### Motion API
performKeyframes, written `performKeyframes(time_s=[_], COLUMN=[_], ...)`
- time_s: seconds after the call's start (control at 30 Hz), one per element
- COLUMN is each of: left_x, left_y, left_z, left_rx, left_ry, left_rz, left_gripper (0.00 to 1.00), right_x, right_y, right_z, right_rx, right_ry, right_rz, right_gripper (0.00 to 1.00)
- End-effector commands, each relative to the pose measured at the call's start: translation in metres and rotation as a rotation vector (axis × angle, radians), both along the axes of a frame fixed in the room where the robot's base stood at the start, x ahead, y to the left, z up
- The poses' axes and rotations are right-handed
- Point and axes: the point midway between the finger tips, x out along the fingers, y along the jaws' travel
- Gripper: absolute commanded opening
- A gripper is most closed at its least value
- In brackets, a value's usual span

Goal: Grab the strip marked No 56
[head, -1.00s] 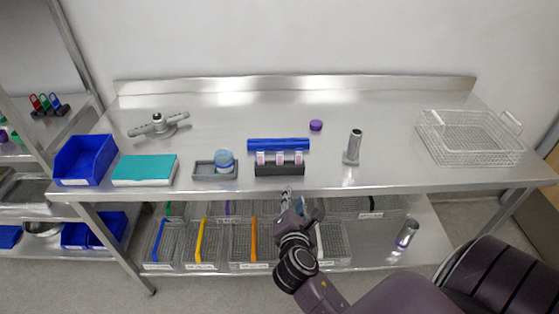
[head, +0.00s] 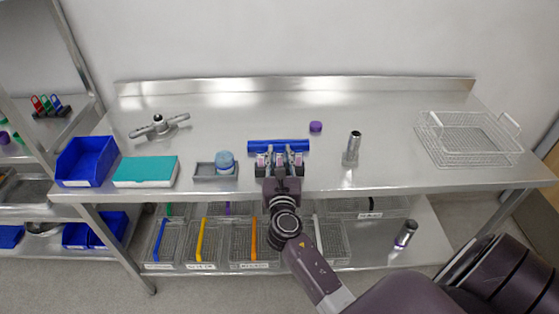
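Pink-and-white strips (head: 280,161) stand in a dark rack at the front middle of the steel table; their numbers are too small to read, so I cannot tell which is No 56. My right gripper (head: 280,155) is at the rack with its fingers spread apart to either side of the middle strip. I cannot tell whether it touches any strip. The gripper hides most of the rack's front. My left gripper is not in view.
A blue roll (head: 253,146) lies just behind the rack. A wire basket (head: 465,139) is at the far right. The table's back is mostly clear.

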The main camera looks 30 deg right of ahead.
Motion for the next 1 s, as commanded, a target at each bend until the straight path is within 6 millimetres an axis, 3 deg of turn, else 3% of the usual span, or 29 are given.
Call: performKeyframes(time_s=[0.33, 0.53, 0.83, 1.0], left_x=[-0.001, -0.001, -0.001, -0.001], left_y=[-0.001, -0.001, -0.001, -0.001], left_z=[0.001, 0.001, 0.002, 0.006], left_rx=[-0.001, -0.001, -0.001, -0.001], left_ry=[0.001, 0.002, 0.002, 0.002], left_rz=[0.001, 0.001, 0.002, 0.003], left_gripper=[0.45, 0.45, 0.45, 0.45], right_x=[0.008, 0.008, 0.008, 0.008], right_y=[-0.006, -0.005, -0.005, -0.005], right_z=[-0.001, -0.001, 0.0, 0.011], right_rx=[0.002, 0.002, 0.002, 0.002], right_ry=[0.0, 0.0, 0.0, -0.002], right_rz=[-0.001, -0.001, -0.001, -0.001], right_gripper=[0.26, 0.06, 0.06, 0.06])
